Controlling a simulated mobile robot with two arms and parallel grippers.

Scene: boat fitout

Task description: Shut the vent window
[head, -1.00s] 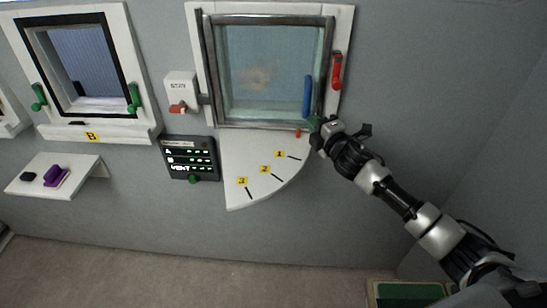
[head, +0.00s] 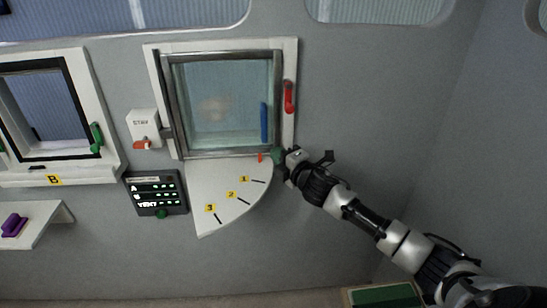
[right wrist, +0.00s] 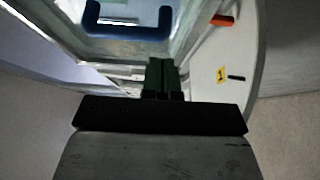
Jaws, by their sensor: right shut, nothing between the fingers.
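The vent window (head: 222,100) is a glass pane in a grey metal sash inside a white frame. A blue handle (head: 264,122) is on the pane's right side; it shows at the top of the right wrist view (right wrist: 128,27). A small orange pointer (head: 261,157) under the sash lies beyond mark 1 of the white quadrant plate (head: 215,185). I cannot tell whether the sash sits flush. My right gripper (head: 280,156) is shut and empty at the sash's lower right corner; its green fingers show in the right wrist view (right wrist: 160,75). Contact is unclear.
A red latch (head: 289,97) is on the right frame. The STAY box (head: 143,129) with an orange lever is left of the window. A dark panel (head: 157,194) hangs below it. Window B (head: 38,108) and a shelf (head: 40,222) are further left. The right wall is bare.

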